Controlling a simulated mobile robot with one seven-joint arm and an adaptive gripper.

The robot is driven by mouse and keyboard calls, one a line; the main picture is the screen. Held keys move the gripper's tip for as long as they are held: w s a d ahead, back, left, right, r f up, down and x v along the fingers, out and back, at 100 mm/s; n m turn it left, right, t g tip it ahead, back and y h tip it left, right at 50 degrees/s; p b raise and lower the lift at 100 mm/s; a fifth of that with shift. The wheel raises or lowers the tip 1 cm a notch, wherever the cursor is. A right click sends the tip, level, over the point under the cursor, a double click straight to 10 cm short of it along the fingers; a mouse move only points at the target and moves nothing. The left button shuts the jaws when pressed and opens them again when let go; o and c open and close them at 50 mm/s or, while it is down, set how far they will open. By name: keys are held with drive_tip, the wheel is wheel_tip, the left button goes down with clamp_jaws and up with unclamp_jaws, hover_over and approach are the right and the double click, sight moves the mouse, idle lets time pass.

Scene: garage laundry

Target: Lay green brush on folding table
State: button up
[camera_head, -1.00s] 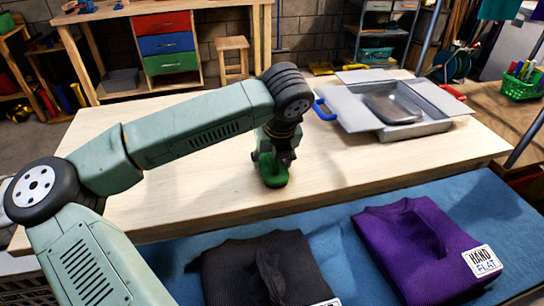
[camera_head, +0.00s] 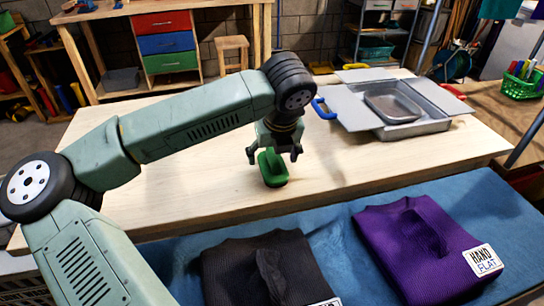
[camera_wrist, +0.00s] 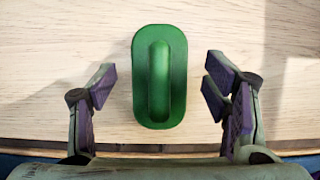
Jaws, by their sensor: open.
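The green brush (camera_head: 272,168) lies on the light wooden folding table (camera_head: 190,195), near its front edge. In the wrist view the brush (camera_wrist: 160,78) shows from above, an oval block with a raised handle along its middle. My gripper (camera_head: 274,152) is just above and behind the brush. Its fingers (camera_wrist: 161,85) are spread wide, one on each side of the brush, with a clear gap on both sides. The gripper holds nothing. The underside of the brush is hidden.
A grey metal box with open flaps and a clear-lidded tray (camera_head: 393,104) stands at the table's back right, a blue handle (camera_head: 324,109) beside it. In front, a blue surface (camera_head: 335,232) bears a dark folded garment (camera_head: 255,270) and a purple one (camera_head: 420,245). The table's left part is clear.

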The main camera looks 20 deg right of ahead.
drive_tip(key=b+v, duration=0.1)
drive_tip(key=v, duration=0.9)
drive_tip(key=shift+r+b, duration=0.2)
drive_tip(key=shift+b, duration=0.15)
drive_tip(key=shift+s, duration=0.15)
